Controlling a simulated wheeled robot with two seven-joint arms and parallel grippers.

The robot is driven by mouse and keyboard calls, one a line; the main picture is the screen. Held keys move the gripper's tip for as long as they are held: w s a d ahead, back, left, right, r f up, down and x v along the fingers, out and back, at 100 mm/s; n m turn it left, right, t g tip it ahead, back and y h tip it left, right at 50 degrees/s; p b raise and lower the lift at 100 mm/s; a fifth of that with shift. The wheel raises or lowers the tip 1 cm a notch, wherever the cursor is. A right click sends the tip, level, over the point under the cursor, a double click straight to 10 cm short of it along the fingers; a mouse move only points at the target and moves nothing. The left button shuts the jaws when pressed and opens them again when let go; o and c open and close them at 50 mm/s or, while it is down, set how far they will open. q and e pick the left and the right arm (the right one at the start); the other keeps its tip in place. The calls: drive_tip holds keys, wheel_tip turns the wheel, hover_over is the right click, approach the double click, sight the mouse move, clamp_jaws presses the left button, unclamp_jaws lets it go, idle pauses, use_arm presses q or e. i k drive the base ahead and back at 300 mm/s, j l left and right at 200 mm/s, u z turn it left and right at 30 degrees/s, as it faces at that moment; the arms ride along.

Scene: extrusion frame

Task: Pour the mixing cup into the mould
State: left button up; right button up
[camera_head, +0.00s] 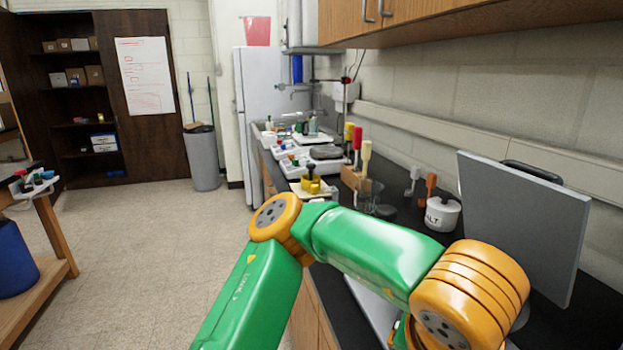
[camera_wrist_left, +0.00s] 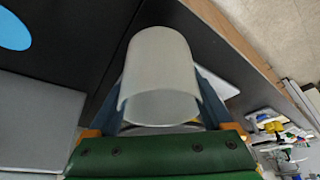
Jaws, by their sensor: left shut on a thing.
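A whitish translucent cup (camera_wrist_left: 160,70), which I take to be the mixing cup, is between the two fingers of my left gripper (camera_wrist_left: 166,88) in the left wrist view. The gripper is shut on it, one finger on each side. A flat bright blue round shape (camera_wrist_left: 14,30) lies on the dark surface at the upper left of that view; I cannot tell whether it is the mould. In the head view my green and orange left arm covers the near counter and hides the gripper and cup. My right gripper is not in view.
White trays (camera_head: 310,160) lie farther back. Wooden cabinets (camera_head: 460,15) hang above. Open floor is to the left.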

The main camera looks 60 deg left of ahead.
sight(313, 186)
drive_tip(key=j+z, duration=0.25)
drive_tip(key=j, duration=1.8)
